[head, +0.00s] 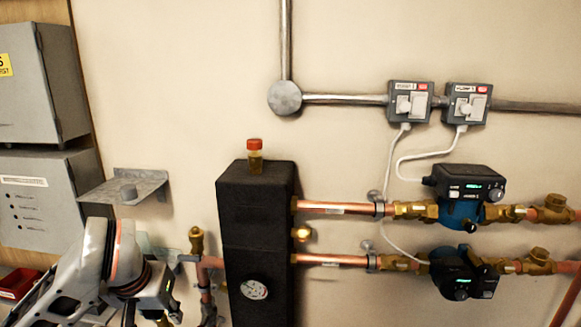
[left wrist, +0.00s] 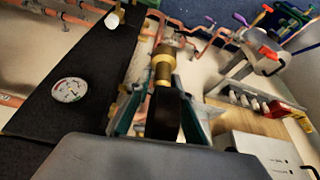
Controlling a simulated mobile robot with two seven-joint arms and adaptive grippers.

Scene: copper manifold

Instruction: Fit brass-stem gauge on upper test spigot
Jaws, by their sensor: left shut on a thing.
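My left gripper (head: 160,298) is low at the left in the head view, left of the black block. In the left wrist view its fingers (left wrist: 160,103) are shut on a gauge (left wrist: 165,118). The gauge shows edge-on as a dark body with a brass stem (left wrist: 163,70) pointing away from the gripper. Its dial face is hidden. A brass spigot (head: 196,238) stands upright on copper pipe left of the block, right of and above my gripper in the picture. Whether the held stem touches any fitting cannot be told. My right gripper is not identifiable in either view.
A metal shelf (head: 125,187) juts from the wall above my gripper. Copper pipes and pumps (head: 460,205) fill the right. Grey boxes (head: 38,90) stand at the left.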

